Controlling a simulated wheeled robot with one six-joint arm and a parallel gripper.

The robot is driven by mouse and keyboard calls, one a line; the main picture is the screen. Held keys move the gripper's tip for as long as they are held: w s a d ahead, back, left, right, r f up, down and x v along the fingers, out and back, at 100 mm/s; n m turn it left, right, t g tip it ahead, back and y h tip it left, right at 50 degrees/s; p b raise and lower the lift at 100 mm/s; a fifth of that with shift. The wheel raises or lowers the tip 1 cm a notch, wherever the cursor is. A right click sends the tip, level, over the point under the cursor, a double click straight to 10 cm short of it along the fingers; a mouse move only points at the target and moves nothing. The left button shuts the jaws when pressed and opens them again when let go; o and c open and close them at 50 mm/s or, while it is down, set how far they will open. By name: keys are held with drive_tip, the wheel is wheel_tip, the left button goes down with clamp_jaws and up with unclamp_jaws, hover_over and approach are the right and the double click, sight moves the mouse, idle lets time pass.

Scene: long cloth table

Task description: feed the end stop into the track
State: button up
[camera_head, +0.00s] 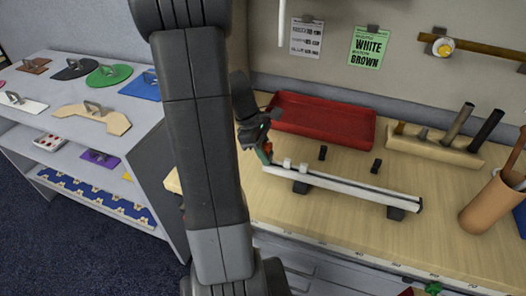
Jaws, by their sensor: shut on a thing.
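The track (350,187) is a long white rail lying on dark feet on the wooden bench, running from near my gripper down to the right.
A red tray (325,118) lies behind the track. Two small black pieces, (322,153) and (376,166), stand between them. A wooden block with dark rods (436,146) and a brown cup (497,201) are at the right. Bare bench (340,232) lies in front of the track.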

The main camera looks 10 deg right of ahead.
drive_tip(key=shift+s+d, duration=0.6)
drive_tip(key=shift+d, duration=0.2)
drive_tip(key=o, duration=1)
drive_tip(key=shift+r, duration=0.1)
drive_tip(key=v, duration=1.3)
drive_tip(key=shift+a+r, duration=0.15)
drive_tip(key=shift+r, duration=0.15)
drive_tip(key=shift+f, duration=0.1)
drive_tip(key=x, duration=1.3)
drive_tip(key=shift+f, duration=0.3)
drive_tip(key=shift+w, duration=0.15)
